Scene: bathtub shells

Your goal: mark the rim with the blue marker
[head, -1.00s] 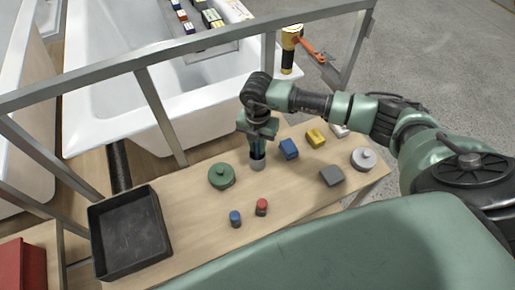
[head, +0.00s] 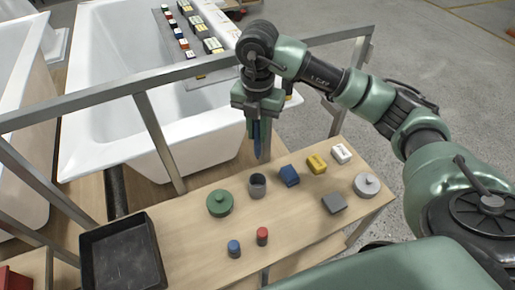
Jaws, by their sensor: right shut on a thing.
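My right gripper (head: 258,112) is shut on the blue marker (head: 257,141), which hangs upright, tip down, above the table. The grey cup (head: 257,188) stands open just below it, and the marker tip appears clear of the cup. A white bathtub shell (head: 110,158) lies behind the metal rail, with its pale rim nearest the table at the left of the gripper. The marker is apart from the rim. My left gripper is not in view.
A metal rail (head: 150,85) runs between table and tub.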

